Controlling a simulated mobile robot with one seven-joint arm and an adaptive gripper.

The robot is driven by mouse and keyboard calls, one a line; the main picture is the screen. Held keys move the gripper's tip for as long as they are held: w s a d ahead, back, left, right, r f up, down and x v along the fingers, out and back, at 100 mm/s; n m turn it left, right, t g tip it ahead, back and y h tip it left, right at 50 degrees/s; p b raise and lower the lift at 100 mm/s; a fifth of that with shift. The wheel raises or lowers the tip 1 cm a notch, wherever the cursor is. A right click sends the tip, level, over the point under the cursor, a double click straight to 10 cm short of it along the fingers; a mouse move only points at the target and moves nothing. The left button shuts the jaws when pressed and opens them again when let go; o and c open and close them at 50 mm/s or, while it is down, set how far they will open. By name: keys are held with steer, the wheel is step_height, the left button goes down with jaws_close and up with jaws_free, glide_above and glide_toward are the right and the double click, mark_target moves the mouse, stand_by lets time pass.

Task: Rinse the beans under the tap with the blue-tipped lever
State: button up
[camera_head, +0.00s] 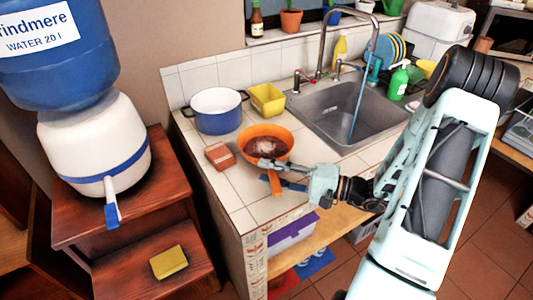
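Dark beans (267,146) lie in an orange bowl-shaped strainer or pan (283,133) on the tiled counter, left of the sink. Its orange handle (276,185) points toward the counter's front edge. My gripper (268,173) reaches in from the right at this handle, its two fingers spread apart. Contact with the handle cannot be made out. The tall metal tap (322,45) stands behind the sink (350,103), and a bluish stream of water (359,105) falls into the basin.
A blue-and-white pot (217,112), a yellow tub (267,100) and a reddish block (219,156) stand near the strainer. A green bottle (397,82) stands right of the sink. A water dispenser (95,145) with a blue-tipped spout (112,215) is at left.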

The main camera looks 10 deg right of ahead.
jaws_close()
steer(key=shift+r, duration=0.2)
stand_by(0.3)
